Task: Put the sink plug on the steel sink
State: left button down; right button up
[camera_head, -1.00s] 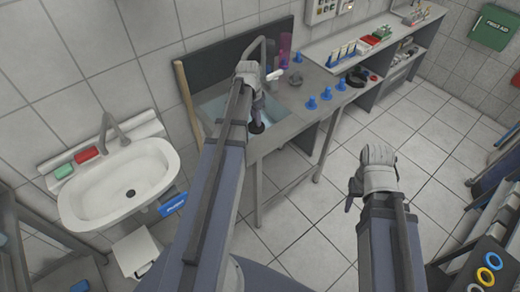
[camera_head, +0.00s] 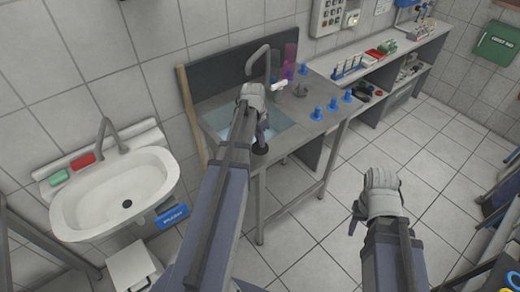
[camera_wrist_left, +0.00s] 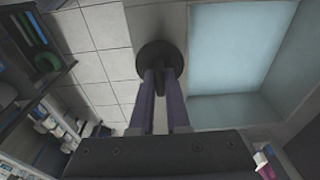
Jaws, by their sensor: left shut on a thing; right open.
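The steel sink (camera_head: 285,133) is set in a metal counter with a tall faucet (camera_head: 257,58), and its pale blue basin (camera_wrist_left: 240,48) fills the right of the left wrist view. My left gripper (camera_head: 261,138) is shut on the black sink plug (camera_head: 260,148), a round disc that also shows at the fingertips in the left wrist view (camera_wrist_left: 150,58). The plug is above or beside the sink's front rim, outside the basin in the wrist view; its height is unclear. My right gripper (camera_head: 357,216) is open and empty over the floor.
Several blue pegs (camera_head: 332,104) stand on the counter right of the sink, with pink cylinders (camera_head: 290,55) behind. A white ceramic basin (camera_head: 115,195) hangs at the left. A shelf with test tubes (camera_head: 348,68) runs to the right. Tiled floor is open in front.

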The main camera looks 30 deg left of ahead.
aim_at(257, 141)
pick_arm(q)
notch_tip(257, 141, down, 4)
jog(key=b, duration=0.3)
jog(key=shift+r, duration=0.2)
jog(key=shift+f, duration=0.1)
jog(key=c, duration=0.9)
grip_release()
jog(key=r+p, duration=0.4)
jog(key=s+r+p, duration=0.1)
jog(key=r+p, duration=0.7)
jog(key=shift+s+a+r, duration=0.15)
jog(key=shift+a, duration=0.1)
